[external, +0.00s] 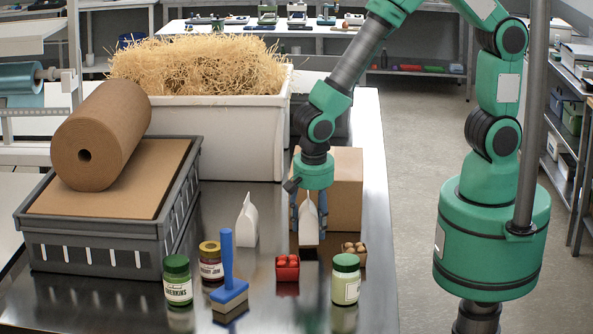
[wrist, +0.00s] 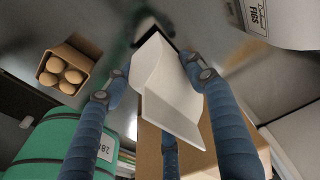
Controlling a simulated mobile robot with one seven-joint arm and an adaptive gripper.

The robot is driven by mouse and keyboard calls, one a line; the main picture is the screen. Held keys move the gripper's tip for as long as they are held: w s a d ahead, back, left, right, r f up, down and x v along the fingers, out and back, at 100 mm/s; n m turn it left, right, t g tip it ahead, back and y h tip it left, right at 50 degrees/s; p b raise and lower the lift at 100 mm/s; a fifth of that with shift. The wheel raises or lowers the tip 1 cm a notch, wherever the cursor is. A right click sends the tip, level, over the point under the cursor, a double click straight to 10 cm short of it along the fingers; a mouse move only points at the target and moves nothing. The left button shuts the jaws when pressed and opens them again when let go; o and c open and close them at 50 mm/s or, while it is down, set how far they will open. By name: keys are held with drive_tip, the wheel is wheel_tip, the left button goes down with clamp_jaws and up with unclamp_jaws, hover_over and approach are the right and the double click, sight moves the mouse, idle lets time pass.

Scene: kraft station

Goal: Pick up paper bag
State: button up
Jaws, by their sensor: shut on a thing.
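A white paper bag (external: 309,224) with a folded, peaked top is between the blue fingers of my gripper (external: 308,205), in front of a cardboard box. In the wrist view the fingers of my gripper (wrist: 154,80) are closed on the white bag (wrist: 168,92). The bag is upright in the external view; I cannot tell for sure whether its base touches the table. A second white paper bag (external: 245,222) stands to the left, apart from my gripper.
The cardboard box (external: 346,185) stands close behind my gripper. In front are a red-filled punnet (external: 288,276), a punnet of brown round items (external: 354,252), a green-lidded jar (external: 345,280) and a blue-handled brush (external: 228,272). A white straw-filled bin (external: 230,135) is behind left.

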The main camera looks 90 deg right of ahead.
sight(312, 206)
wheel_tip(312, 206, up, 8)
drive_tip(key=shift+f+p, duration=0.15)
drive_tip(key=shift+p, duration=0.15)
idle(0.7)
drive_tip(key=shift+r, duration=0.3)
wheel_tip(312, 206, up, 15)
drive_tip(key=s+d+r+m+p, duration=0.1)
drive_tip(key=s+d+p, duration=0.5)
drive_tip(key=s+d, duration=1.05)
drive_tip(key=s+f+p, duration=0.1)
drive_tip(key=s+f, duration=0.5)
drive_tip(key=s, duration=0.1)
drive_tip(key=shift+s+d+f+p, duration=0.15)
drive_tip(key=shift+s+f+p, duration=0.05)
drive_tip(key=shift+s+p, duration=0.15)
